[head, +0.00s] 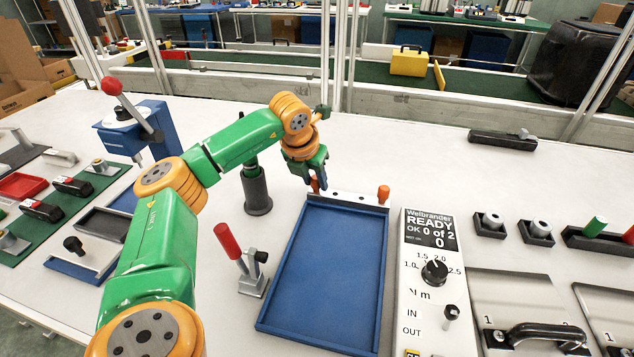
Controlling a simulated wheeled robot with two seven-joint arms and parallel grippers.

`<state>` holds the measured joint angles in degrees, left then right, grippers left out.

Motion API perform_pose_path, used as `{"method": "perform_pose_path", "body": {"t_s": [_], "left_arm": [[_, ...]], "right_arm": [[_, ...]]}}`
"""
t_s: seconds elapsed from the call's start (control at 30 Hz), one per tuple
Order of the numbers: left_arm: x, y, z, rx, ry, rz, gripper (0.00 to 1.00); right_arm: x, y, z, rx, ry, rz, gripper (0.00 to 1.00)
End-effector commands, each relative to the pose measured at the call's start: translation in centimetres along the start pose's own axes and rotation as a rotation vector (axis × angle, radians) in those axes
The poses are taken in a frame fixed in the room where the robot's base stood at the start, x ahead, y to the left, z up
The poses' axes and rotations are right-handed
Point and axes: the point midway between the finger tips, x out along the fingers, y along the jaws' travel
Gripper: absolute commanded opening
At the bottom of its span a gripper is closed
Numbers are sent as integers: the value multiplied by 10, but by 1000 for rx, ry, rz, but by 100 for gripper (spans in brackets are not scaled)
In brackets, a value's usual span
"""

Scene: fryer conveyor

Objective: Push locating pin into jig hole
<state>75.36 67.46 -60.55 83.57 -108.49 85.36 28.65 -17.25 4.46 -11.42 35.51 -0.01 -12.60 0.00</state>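The blue jig (325,270) is a shallow rectangular tray in the middle of the white bench. A pale bar (347,197) with small dark holes runs along its far edge. An orange-topped pin (383,193) stands upright at the bar's right end. My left gripper (316,178) points down over the bar's left end. Its dark fingers appear shut on a second orange-topped locating pin (315,185). The fingers partly hide this pin, and I cannot tell how deep its lower end sits. My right gripper is not in view.
A red-handled toggle clamp (244,262) stands left of the jig, with a dark cylindrical post (256,190) behind it. A Weltbrander control panel (428,275) reading "READY" stands close on the right. Clear bench lies behind the jig.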

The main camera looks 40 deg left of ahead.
Motion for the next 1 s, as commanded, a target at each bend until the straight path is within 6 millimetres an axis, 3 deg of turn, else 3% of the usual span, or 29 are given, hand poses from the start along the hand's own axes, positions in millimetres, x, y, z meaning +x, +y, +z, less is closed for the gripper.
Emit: {"method": "perform_pose_path", "body": {"t_s": [0.03, 0.1, 0.13, 0.37, 1.0], "left_arm": [[0, 0, 0, 0, 0, 0, 21], [0, 0, 0, 0, 0, 0, 2], [0, 0, 0, 0, 0, 0, 0], [-2, 0, 1, 0, -1, 0, 0], [-49, 0, 20, 0, -1, 0, 0]], "right_arm": [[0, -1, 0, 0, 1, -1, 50], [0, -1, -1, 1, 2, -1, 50], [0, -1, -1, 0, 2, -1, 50], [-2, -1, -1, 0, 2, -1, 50], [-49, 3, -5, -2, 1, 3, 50]]}}
